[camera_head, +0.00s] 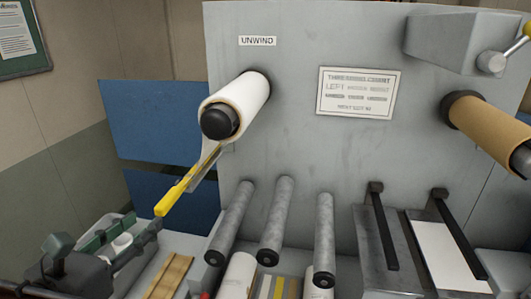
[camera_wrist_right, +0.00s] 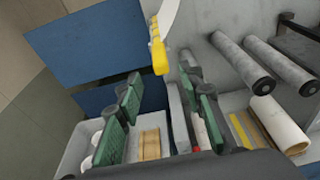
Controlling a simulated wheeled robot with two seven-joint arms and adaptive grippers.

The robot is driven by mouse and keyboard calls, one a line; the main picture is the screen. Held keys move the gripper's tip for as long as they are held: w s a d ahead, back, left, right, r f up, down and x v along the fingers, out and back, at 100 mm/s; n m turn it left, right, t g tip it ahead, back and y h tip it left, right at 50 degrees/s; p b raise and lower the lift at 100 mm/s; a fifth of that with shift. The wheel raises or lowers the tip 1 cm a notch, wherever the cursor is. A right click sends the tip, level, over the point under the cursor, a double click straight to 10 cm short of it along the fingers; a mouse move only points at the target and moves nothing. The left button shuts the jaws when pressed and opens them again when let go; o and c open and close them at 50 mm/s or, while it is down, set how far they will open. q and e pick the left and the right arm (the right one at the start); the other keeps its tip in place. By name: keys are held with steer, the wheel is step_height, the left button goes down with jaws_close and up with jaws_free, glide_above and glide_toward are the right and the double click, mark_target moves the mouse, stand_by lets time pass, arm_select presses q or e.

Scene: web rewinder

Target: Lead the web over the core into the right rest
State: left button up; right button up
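The white web roll (camera_head: 245,95) sits on the unwind spindle at upper left. Its free end hangs down to a yellow bar (camera_head: 176,196), which also shows at the top of the right wrist view (camera_wrist_right: 158,48). My right gripper (camera_head: 143,226) is at lower left, just below the yellow bar's lower end. In the right wrist view its green-padded fingers (camera_wrist_right: 168,82) are apart with nothing between them, and the bar lies beyond them. A brown core (camera_head: 487,124) sticks out at the right. Two rests with black bars stand below, the right one with a white surface (camera_head: 440,258). My left gripper is out of view.
Several grey rollers (camera_head: 276,222) stick out below the unwind roll. A tray (camera_wrist_right: 75,150) with white cups and a wooden block (camera_wrist_right: 150,143) lies below my right gripper. A threading chart (camera_head: 358,92) is on the grey panel. A lever block (camera_head: 455,40) overhangs at upper right.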

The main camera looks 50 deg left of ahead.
mark_target(164, 200)
steer(key=shift+w+a, duration=0.1)
steer(key=shift+p+x, duration=1.15)
steer(key=shift+x, duration=3.35)
steer(key=shift+a+f, duration=0.1)
steer(key=shift+c, duration=0.2)
jaws_close()
